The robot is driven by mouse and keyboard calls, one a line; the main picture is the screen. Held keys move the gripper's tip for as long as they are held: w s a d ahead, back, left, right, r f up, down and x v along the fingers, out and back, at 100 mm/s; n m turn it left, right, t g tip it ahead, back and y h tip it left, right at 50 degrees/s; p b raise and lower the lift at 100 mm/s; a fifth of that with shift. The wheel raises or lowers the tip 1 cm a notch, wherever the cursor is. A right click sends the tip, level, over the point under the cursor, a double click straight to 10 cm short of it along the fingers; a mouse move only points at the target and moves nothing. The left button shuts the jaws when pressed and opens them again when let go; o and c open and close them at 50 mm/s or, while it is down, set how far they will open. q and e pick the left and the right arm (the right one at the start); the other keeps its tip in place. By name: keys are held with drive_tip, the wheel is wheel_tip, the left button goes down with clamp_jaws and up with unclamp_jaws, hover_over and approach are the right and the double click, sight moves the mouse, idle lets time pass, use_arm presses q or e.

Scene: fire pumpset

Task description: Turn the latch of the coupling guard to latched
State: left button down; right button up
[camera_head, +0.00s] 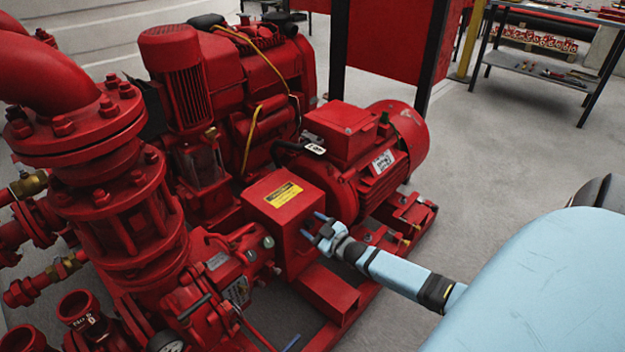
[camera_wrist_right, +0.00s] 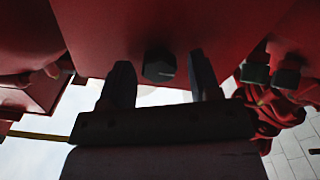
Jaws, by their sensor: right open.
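The coupling guard (camera_head: 285,205) is a red box with a yellow label on top, in the middle of the head view between the pump and the motor. My right gripper (camera_head: 313,226) is at its right-hand side face, with the fingers apart. In the right wrist view, a dark hexagonal knob (camera_wrist_right: 159,66), apparently the latch, stands out from the red guard face (camera_wrist_right: 130,30). The open fingers (camera_wrist_right: 160,62) are on either side of it, with a visible gap on each side. In the head view the knob is hidden, so its setting cannot be read. My left gripper does not show.
The red motor (camera_head: 375,150) is behind the gripper, and the red base frame (camera_head: 330,295) runs below it. Red pump piping (camera_head: 110,200) fills the left. Open grey floor (camera_head: 490,150) is to the right, with a workbench (camera_head: 540,72) farther back.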

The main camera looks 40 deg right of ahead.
drive_tip(key=shift+w, duration=0.15)
drive_tip(key=shift+c, duration=0.4)
drive_tip(key=c, duration=0.8)
drive_tip(key=shift+c, duration=0.2)
